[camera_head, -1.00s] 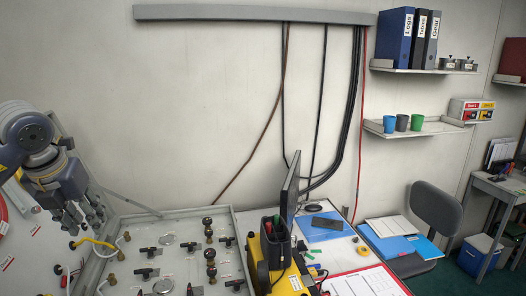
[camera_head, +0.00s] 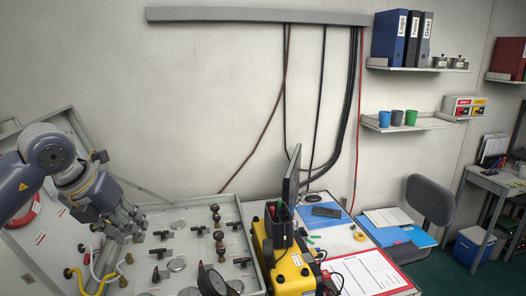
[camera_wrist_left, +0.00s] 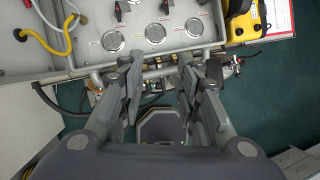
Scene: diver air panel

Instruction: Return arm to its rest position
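My left gripper (camera_head: 133,226) is at the left of the head view, its arm coming in from the left edge. It appears in front of the left part of the grey air panel (camera_head: 205,211). In the left wrist view, the gripper (camera_wrist_left: 160,72) has its two fingers apart with nothing between them. The panel (camera_wrist_left: 192,42) with its round gauges and knobs lies beyond the fingertips there. No contact between the gripper and the panel shows. My right gripper is in neither view.
Yellow (camera_head: 72,272) and white hoses lie at the panel's left. A yellow case (camera_head: 289,268) stands right of the panel, beside a dark monitor (camera_head: 291,178). A clipboard (camera_head: 368,273) lies on the desk. Green floor (camera_wrist_left: 262,85) shows below the panel's edge in the wrist view.

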